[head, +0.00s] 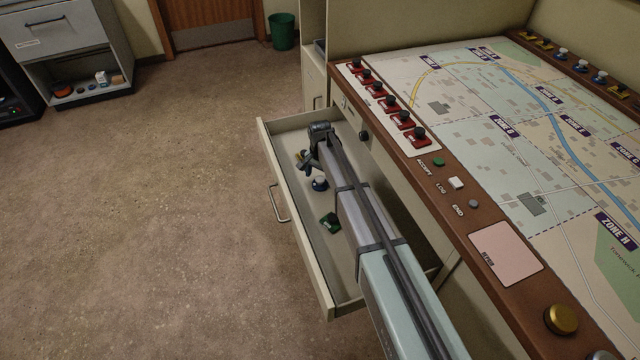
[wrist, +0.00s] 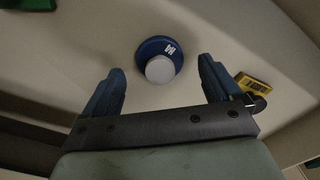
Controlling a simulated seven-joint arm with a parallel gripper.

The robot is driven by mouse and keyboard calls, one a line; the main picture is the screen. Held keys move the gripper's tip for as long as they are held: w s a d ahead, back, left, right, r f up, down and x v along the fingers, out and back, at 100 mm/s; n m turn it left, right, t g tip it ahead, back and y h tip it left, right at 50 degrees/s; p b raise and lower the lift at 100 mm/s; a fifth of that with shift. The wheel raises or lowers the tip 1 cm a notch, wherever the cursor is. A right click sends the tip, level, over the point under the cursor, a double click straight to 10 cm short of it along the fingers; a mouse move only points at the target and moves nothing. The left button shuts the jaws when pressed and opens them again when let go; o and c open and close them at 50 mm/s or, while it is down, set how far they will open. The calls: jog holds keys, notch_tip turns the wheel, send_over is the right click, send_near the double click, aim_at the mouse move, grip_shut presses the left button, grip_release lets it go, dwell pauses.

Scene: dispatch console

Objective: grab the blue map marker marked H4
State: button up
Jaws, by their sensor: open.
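A blue round map marker (wrist: 153,48) with a pale knob and white lettering lies on the drawer floor; the lettering is too small to read surely. In the head view the blue marker (head: 320,184) is inside the open drawer (head: 290,248). My gripper (wrist: 160,72) is open and empty in the wrist view, its blue fingers on either side of the knob with wide gaps. In the head view my gripper (head: 309,160) reaches down into the drawer near the blue marker. Whether the fingers are level with the knob cannot be told.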

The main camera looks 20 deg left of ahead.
notch_tip(320, 180, down, 2)
jog(key=shift+f, duration=0.15)
jog(key=c, duration=1.2)
jog(key=shift+o, duration=0.2)
